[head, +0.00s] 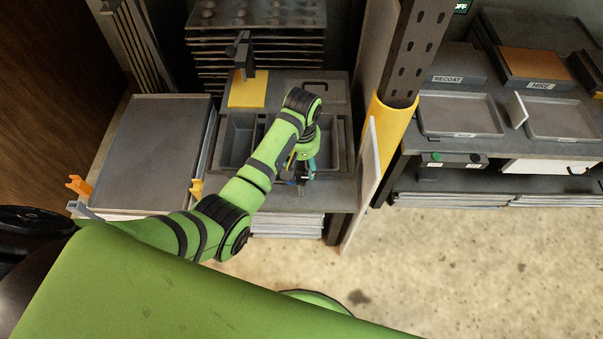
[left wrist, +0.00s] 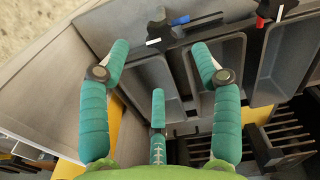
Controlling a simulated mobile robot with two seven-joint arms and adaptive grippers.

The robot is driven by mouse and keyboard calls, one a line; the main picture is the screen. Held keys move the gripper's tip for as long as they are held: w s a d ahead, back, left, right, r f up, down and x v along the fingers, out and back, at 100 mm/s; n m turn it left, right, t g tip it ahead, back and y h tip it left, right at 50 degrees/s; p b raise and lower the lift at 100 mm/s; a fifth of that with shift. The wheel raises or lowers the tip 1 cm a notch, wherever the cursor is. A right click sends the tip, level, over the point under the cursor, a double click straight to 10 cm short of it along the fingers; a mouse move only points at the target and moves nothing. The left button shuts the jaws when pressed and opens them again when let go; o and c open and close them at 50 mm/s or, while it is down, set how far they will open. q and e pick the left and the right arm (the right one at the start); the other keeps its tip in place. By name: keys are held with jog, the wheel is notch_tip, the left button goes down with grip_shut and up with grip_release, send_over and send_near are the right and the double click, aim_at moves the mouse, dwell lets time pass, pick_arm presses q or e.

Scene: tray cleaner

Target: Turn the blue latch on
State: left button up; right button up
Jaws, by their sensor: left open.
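The blue latch (left wrist: 180,20) shows at the top of the left wrist view as a small blue piece on the rim of the grey machine, beside a black knob (left wrist: 157,32) with a white mark. A bit of blue also shows below my gripper in the head view (head: 291,183). My left gripper (left wrist: 160,62), with teal fingers, is open and empty over the grey compartments. The latch lies beyond its fingertips, apart from them. In the head view the gripper (head: 309,168) is partly hidden by its own wrist. My right gripper is not in view.
A red piece (left wrist: 261,21) sits by a second black knob (left wrist: 277,9). The grey basins (head: 238,140) stand left of a pale upright panel (head: 362,185) and a yellow-based post (head: 390,125). A large grey tray (head: 150,150) lies further left.

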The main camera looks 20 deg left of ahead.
aim_at(302, 177)
pick_arm(q)
notch_tip(302, 177, down, 6)
jog(key=shift+f+b, duration=0.2)
jog(key=shift+b, duration=0.15)
jog(key=c, duration=1.1)
